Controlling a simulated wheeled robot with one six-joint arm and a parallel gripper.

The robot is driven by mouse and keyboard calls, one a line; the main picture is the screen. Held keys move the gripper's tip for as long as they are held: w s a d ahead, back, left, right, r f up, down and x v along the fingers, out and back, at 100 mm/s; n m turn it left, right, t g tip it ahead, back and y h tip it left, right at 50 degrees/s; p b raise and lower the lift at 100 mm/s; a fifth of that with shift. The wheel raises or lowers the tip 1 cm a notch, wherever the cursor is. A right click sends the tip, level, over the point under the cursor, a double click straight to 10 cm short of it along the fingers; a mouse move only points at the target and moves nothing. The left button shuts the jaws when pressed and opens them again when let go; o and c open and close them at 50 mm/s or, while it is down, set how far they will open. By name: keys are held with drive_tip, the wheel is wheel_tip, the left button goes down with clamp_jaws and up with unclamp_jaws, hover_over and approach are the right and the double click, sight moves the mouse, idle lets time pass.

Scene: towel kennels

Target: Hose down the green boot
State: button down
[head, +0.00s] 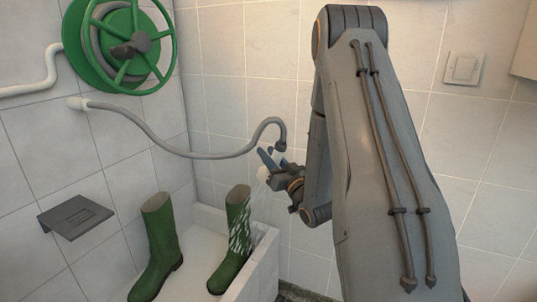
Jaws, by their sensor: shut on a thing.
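Two green boots stand upright in the white basin. The left green boot (160,240) looks plain and dry. The right green boot (233,245) has white water streaks on its shaft. My gripper (268,165) is shut on the blue spray nozzle (265,157) at the end of the grey hose (180,150). The nozzle is above and to the right of the right boot, apart from it. Whitish spray (258,215) shows below the nozzle beside that boot. My fingertips are small and partly hidden by the nozzle.
A green hose reel (122,45) is on the left wall, with a white pipe (28,86) beside it. A dark grey shelf (75,217) juts from the same wall. The white basin (265,265) has a raised right edge. A light switch (463,68) is on the back wall.

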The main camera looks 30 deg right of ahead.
wheel_tip(320, 180, up, 6)
drive_tip(key=p, duration=0.4)
idle(2.5)
idle(1.0)
